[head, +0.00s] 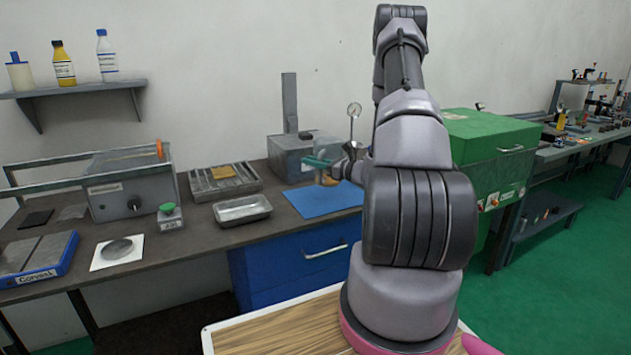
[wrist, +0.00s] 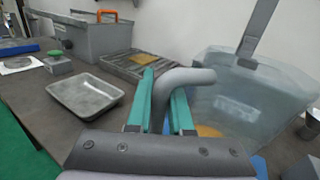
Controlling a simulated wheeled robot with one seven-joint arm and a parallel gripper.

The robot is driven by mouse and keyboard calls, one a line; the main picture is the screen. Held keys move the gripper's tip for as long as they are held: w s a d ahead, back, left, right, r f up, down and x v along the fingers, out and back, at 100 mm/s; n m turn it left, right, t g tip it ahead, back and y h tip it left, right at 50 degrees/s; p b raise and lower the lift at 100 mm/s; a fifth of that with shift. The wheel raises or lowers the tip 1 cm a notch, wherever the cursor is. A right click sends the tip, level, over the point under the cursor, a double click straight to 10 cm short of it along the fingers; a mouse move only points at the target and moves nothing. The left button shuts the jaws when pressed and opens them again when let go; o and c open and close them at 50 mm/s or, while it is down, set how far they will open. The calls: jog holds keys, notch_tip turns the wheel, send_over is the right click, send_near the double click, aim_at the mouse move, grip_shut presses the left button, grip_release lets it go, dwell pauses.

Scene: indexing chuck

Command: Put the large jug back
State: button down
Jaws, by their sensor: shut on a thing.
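My gripper (head: 318,162) is over the back of the bench, near the blue mat (head: 322,200). In the wrist view its green fingers (wrist: 162,105) are shut on a thick grey curved handle (wrist: 198,76), which I take to be the large jug's. A pale see-through shape to the right of the fingers overlaps the grey box behind. An amber patch (wrist: 208,131) shows low beside the right finger, and a tan patch (head: 327,180) shows under the gripper in the head view. Whether the jug touches the mat cannot be told.
A grey box (head: 288,160) with an upright post (head: 290,100) stands close behind the gripper. A metal tray (head: 242,210) and a slotted rack (head: 200,190) lie to the left. A green-knobbed block (head: 170,217) and a wall shelf (head: 75,90) are farther left.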

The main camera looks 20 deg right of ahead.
jog(key=shift+f, duration=2.7)
jog(key=c, duration=0.8)
grip_release()
